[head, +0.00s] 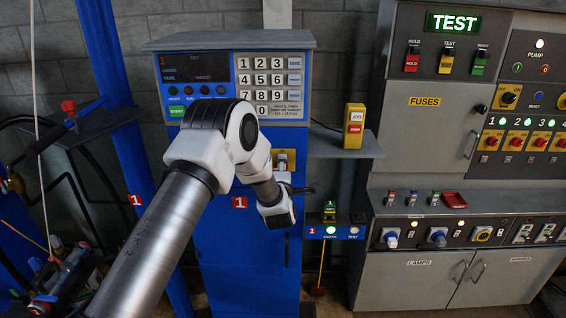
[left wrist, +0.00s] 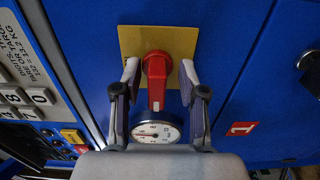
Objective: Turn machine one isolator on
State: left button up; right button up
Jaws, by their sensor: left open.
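The machine one isolator is a red rotary handle (left wrist: 157,82) on a yellow plate (left wrist: 187,38) on the blue machine front. The narrow end of the handle points toward a round gauge (left wrist: 155,132) in the left wrist view. My left gripper (left wrist: 159,80) is open, with one finger on each side of the handle; contact cannot be told. In the head view part of the yellow plate (head: 282,177) shows beside my left gripper (head: 290,174), and my wrist hides the handle. My right gripper is not in view.
The blue machine (head: 245,260) carries a keypad (head: 270,85) above and a red "1" label (head: 240,202). A shelf (head: 345,145) with a yellow switch box (head: 354,126) stands to the right, beside a grey control cabinet (head: 425,135).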

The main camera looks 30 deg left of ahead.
pick_arm(q)
jog(key=shift+s+a+r, duration=0.1)
jog(key=shift+s+r, duration=0.1)
jog(key=shift+s, duration=0.15)
jog(key=shift+w, duration=0.1)
grip_shut()
